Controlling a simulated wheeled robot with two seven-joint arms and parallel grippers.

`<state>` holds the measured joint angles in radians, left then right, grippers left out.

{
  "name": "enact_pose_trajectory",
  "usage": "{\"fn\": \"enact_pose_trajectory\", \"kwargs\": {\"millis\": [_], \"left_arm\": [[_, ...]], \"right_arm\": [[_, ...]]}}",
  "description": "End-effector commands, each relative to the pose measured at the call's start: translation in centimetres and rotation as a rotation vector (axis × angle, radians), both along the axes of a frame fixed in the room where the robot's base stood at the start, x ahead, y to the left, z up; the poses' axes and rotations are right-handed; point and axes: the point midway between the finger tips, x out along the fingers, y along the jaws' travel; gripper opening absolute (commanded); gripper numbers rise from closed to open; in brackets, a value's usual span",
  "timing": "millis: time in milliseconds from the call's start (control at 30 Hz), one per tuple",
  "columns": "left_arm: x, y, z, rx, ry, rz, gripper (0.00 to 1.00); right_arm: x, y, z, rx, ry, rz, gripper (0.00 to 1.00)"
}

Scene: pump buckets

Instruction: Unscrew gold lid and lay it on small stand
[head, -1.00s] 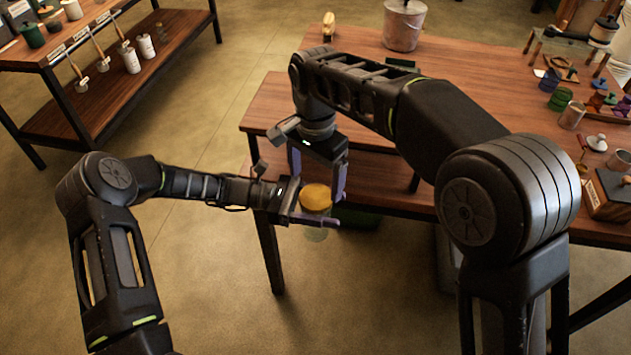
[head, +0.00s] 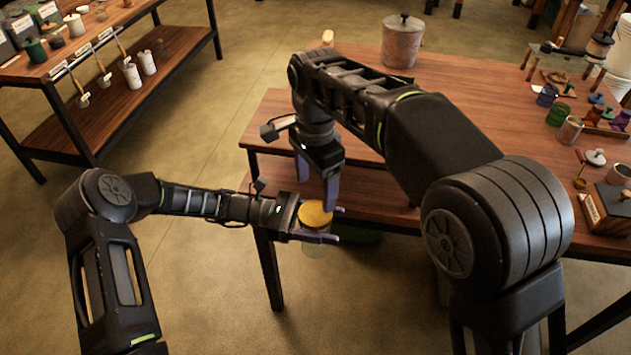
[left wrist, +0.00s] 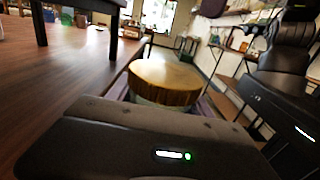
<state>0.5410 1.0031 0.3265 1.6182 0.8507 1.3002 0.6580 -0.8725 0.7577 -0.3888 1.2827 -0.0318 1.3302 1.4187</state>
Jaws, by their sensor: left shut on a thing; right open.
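A clear jar (head: 314,248) with a round gold lid (head: 315,213) is held upright in my left gripper (head: 333,224), whose purple fingers are shut around it just under the lid. The lid is on the jar; it also shows large in the left wrist view (left wrist: 165,82), beyond the dark gripper body. My right gripper (head: 316,186) is open and points down just above and behind the lid, with nothing between its fingers. Whether a finger touches the lid is not clear. I cannot surely pick out the small stand.
A wooden table (head: 465,85) spans the back right, with a lidded grey bucket (head: 403,40) at its far side and several small pots and tools at its right. A lower wooden shelf (head: 375,205) lies close behind my grippers. A shelf unit (head: 105,110) stands back left.

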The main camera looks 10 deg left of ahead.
Motion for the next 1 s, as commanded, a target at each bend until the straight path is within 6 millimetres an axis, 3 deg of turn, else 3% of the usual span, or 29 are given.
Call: {"fn": "enact_pose_trajectory", "kwargs": {"millis": [500,867,1000], "left_arm": [[0.0,0.0,0.1,-0.001,-0.001,0.0,0.0],[0.0,0.0,0.1,-0.001,-0.001,0.0,0.0],[0.0,0.0,0.1,-0.001,-0.001,0.0,0.0]], "right_arm": [[0.0,0.0,-6.8,-0.001,0.001,0.001,0.75],[0.0,0.0,-7.3,0.0,0.0,0.001,0.75],[0.0,0.0,-7.3,0.0,0.0,0.001,0.64]]}}
